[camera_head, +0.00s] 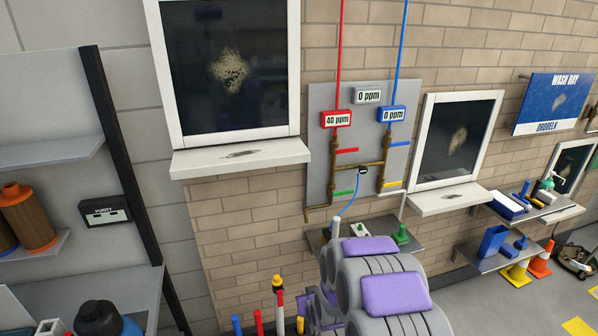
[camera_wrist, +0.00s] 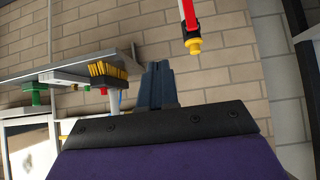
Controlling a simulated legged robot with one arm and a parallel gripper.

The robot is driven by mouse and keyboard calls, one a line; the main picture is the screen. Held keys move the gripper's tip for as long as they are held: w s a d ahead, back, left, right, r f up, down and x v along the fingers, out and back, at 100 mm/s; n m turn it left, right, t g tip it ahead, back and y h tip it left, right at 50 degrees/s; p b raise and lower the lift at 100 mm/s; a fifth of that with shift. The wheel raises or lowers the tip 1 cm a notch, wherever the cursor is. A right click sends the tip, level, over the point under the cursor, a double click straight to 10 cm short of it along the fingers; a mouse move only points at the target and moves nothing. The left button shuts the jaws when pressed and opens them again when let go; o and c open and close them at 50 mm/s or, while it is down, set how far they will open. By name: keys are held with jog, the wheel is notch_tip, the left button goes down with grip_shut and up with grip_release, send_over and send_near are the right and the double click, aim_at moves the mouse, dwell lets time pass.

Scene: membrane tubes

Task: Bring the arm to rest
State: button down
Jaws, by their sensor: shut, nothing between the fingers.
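My arm (camera_head: 395,292), grey with purple pads, rises at the bottom centre of the head view in front of the brick wall. My gripper (camera_wrist: 157,80) shows in the wrist view as dark, narrow fingers past the black plate and purple pad. The fingers are together and hold nothing. I cannot make the fingers out in the head view, where the arm's own links hide its far end. A red and white stick with a yellow end (camera_wrist: 193,44) hangs to the right of the fingers in the wrist view, apart from them.
A wall panel (camera_head: 356,130) carries brass pipes, coloured levers and ppm displays. A shelf (camera_head: 408,228) below it holds small items; a yellow-bristled brush (camera_wrist: 107,72) shows in the wrist view. Coloured tubes (camera_head: 280,310) stand left of my arm. A rack (camera_head: 118,160) stands at left.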

jog(key=s+d+r+g+h, duration=0.1)
jog(key=s+d+r+g, duration=0.3)
jog(key=s+r, duration=0.5)
jog(key=s+d+r+m+g, duration=0.1)
jog(key=s+r, duration=0.4)
jog(key=s, duration=0.7)
jog(key=s+d+r+m+g, duration=0.1)
jog(key=s+d+r+g, duration=0.2)
jog(key=s, duration=0.9)
jog(key=s+d+r+g+h, duration=0.1)
jog(key=s+d+r+g, duration=0.1)
jog(key=s+r, duration=0.7)
jog(key=s+d, duration=0.1)
jog(key=s, duration=0.1)
jog(key=shift+s+r+m+g, duration=0.2)
jog(key=shift+s+m+g, duration=0.2)
